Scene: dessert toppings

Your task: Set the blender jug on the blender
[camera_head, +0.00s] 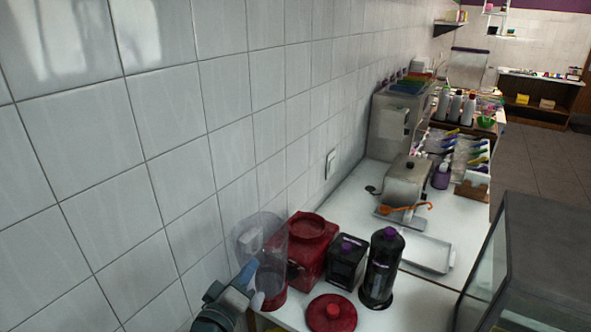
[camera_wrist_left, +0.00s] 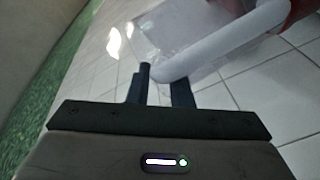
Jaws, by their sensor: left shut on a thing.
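The blender jug (camera_head: 262,238) is clear with a red lower end. It is upright or nearly so, left of the red blender (camera_head: 308,262), close to the tiled wall. My left gripper (camera_head: 246,275) is shut on the jug's handle; the pale handle (camera_wrist_left: 222,46) runs between the fingers (camera_wrist_left: 162,84) in the left wrist view. The clear jug wall shows behind it. I cannot tell whether the jug's bottom touches the counter. The blender's round top is bare. A round red lid (camera_head: 332,313) lies on the counter in front. My right gripper is not in view.
Two black containers with purple caps, one short (camera_head: 346,262) and one tall (camera_head: 381,270), stand right of the blender. A metal tray (camera_head: 428,254) lies further right. A glass case (camera_head: 530,265) stands at the right. The tiled wall (camera_head: 190,150) bounds the left.

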